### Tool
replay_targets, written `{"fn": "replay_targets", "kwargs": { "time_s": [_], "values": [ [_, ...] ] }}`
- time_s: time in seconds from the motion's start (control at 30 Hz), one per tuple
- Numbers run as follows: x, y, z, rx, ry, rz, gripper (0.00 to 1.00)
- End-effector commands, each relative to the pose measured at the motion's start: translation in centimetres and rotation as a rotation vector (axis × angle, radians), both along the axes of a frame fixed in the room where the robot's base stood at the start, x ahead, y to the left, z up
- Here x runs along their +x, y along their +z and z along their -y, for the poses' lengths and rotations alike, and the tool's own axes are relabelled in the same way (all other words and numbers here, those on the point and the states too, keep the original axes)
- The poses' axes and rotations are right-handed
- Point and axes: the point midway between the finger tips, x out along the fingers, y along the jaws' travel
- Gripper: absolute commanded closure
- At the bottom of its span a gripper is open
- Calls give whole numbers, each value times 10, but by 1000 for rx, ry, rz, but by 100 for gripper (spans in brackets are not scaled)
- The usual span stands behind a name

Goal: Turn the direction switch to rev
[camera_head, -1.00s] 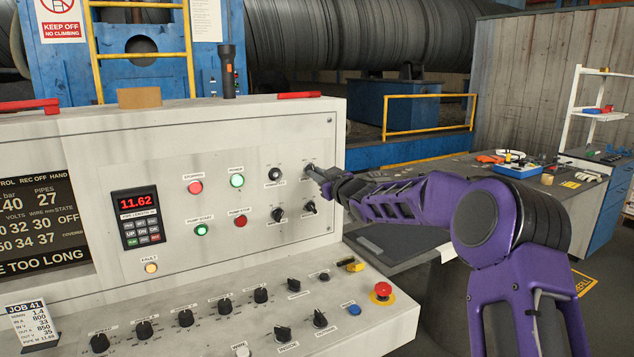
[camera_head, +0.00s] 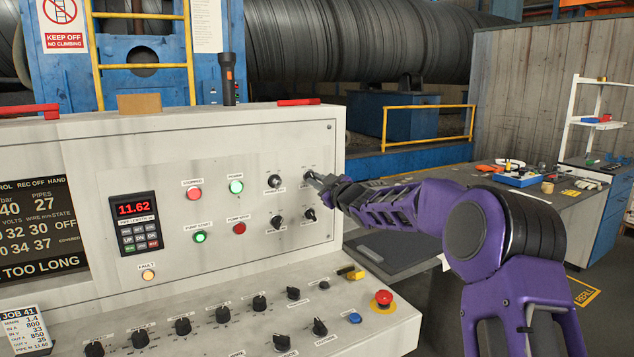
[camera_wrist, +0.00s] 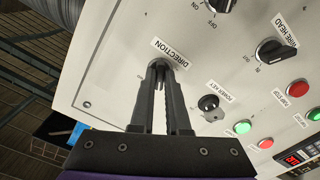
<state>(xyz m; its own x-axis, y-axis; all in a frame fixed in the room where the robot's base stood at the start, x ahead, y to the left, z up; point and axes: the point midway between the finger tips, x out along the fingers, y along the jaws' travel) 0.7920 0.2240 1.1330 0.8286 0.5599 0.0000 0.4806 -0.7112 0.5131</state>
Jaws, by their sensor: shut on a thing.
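The direction switch (camera_wrist: 157,64) is a dark knob on the grey panel, beside a white label reading DIRECTION (camera_wrist: 171,54) in the wrist view. My gripper (camera_wrist: 160,72) has its two dark fingers closed around this knob, which they mostly hide. In the head view my gripper (camera_head: 318,181) reaches from the right to the switch at the panel's upper right. Which way the switch points, and its position marks, cannot be made out.
A power key switch (camera_wrist: 208,103) and a wire head knob (camera_wrist: 270,50) are close by on the panel. Below, the sloping console (camera_head: 225,338) carries several black knobs and a red emergency button (camera_head: 383,299). A workbench (camera_head: 450,174) stands behind my arm.

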Motion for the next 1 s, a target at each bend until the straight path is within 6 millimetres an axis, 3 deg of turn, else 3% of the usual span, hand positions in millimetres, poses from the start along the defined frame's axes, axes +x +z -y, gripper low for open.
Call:
{"fn": "replay_targets", "kwargs": {
  "time_s": [0.03, 0.2, 0.63, 1.0],
  "values": [
    [0, 0, 0, -2, 0, 1, 85],
    [0, 0, 0, -1, 0, 1, 56],
    [-7, 0, 5, 0, 0, 0, 56],
    [-62, 1, 43, -2, -3, 1, 56]
  ]
}}
